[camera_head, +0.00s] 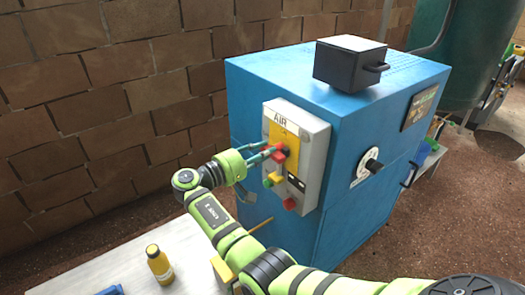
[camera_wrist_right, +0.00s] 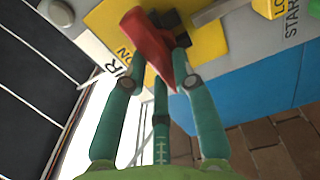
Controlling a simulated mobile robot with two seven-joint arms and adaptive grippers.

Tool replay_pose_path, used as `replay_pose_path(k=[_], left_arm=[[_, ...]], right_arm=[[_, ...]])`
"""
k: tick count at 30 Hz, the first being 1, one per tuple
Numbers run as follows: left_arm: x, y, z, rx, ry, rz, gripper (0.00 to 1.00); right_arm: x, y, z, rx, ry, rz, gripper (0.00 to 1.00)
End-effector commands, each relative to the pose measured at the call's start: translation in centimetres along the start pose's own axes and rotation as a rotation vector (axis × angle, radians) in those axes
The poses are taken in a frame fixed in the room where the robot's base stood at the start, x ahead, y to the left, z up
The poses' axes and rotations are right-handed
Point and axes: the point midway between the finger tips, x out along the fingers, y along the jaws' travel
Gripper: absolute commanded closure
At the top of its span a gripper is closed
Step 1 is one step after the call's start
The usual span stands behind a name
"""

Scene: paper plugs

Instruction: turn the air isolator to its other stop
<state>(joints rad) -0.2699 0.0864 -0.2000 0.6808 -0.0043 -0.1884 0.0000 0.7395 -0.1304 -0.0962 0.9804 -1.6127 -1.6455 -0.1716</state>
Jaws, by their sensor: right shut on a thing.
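The air isolator is a red handle (camera_head: 280,154) on a yellow plate, under the label AIR on a grey control box (camera_head: 314,140). My right gripper (camera_head: 272,152) reaches it from the left, with its teal fingers closed around the handle. In the right wrist view the red handle (camera_wrist_right: 148,45) lies slanted between the fingers of the gripper (camera_wrist_right: 160,62), over the yellow plate (camera_wrist_right: 205,42). The word ON shows partly beside the handle. The fingers hide part of the handle. My left gripper is not in view.
Below the isolator are a yellow knob (camera_head: 275,177) and a red button (camera_head: 289,203). The box is on a blue cabinet (camera_head: 270,82) with a black case (camera_head: 348,64) on top and a dial (camera_head: 373,164) on another face. A yellow bottle (camera_head: 159,266) stands on a pale bench (camera_head: 115,268).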

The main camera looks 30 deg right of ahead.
Motion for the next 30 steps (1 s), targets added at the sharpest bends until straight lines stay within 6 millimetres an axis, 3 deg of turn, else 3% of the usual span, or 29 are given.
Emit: replay_pose_path(k=[9,10,12,23,30], left_arm=[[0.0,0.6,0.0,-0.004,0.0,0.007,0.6],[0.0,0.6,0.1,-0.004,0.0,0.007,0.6],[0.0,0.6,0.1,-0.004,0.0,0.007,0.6],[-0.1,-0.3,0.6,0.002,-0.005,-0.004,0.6],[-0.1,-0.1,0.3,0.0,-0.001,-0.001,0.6]], right_arm=[[0.2,0.3,0.0,-0.002,-0.002,0.007,1.0],[0.2,0.3,0.0,-0.002,-0.002,0.007,0.69],[0.2,0.3,0.0,-0.001,-0.002,0.007,0.48],[-0.2,0.1,0.0,-0.002,0.0,0.002,0.48],[-3.9,0.1,-0.1,-0.002,0.003,0.001,0.48]])
